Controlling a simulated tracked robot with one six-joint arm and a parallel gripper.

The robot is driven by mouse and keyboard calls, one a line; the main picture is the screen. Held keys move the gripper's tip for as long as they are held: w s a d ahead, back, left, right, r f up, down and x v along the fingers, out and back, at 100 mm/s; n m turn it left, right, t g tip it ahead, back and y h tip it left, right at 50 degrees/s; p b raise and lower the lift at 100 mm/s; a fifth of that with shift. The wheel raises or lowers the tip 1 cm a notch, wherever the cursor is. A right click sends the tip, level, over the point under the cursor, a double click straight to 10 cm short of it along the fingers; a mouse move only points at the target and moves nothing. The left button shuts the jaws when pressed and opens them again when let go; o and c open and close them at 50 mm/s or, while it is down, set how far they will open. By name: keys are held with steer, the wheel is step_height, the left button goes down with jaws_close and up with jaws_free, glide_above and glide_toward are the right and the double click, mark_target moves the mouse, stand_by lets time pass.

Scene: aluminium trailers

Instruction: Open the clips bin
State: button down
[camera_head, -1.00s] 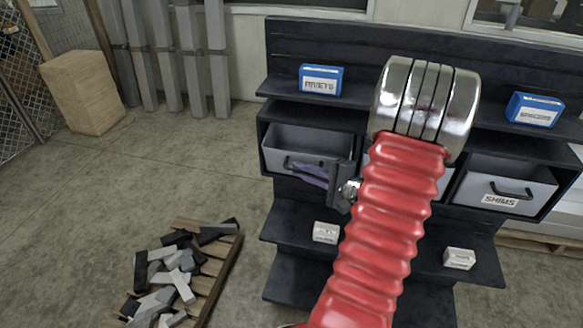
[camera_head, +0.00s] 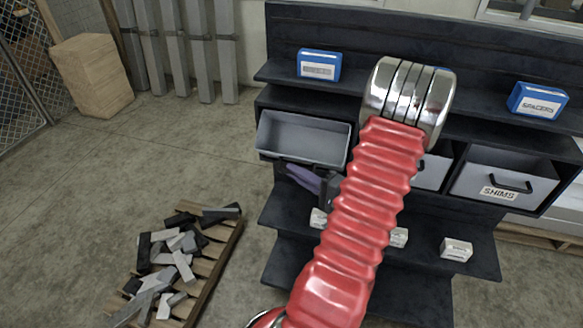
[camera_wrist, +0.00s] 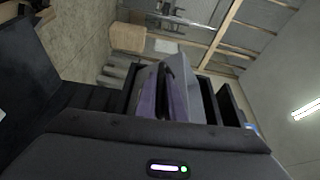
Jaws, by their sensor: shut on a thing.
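The left grey bin (camera_head: 303,138) in the dark shelf unit is pulled out towards me, and its empty-looking inside shows from above. Its label is hidden, so I cannot read whether it says clips. My gripper, with purple fingers (camera_head: 304,179), is at the lower front of this bin, shut on its handle; the grip itself is mostly hidden. In the wrist view the purple fingers (camera_wrist: 162,98) lie against the grey bin front (camera_wrist: 180,82).
A middle bin (camera_head: 432,172) is partly behind my red arm. The SHIMS bin (camera_head: 503,178) is shut at right. Blue boxes (camera_head: 319,65) stand above, and small white boxes (camera_head: 456,248) below. A pallet of metal offcuts (camera_head: 205,268) lies at left; floor between is partly clear.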

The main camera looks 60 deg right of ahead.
steer(key=shift+a+f, duration=0.2)
steer(key=shift+f, duration=0.3)
steer(key=shift+a+f, duration=0.15)
steer(key=shift+f, duration=0.35)
steer(key=c, duration=1.8)
jaws_free()
steer(key=shift+c, duration=0.2)
steer(key=shift+s, duration=0.15)
steer(key=s+a, duration=0.1)
steer(key=s, duration=1.2)
steer(key=shift+s+a+f, duration=0.15)
steer(key=shift+s+a, duration=0.05)
steer(key=shift+a, duration=0.15)
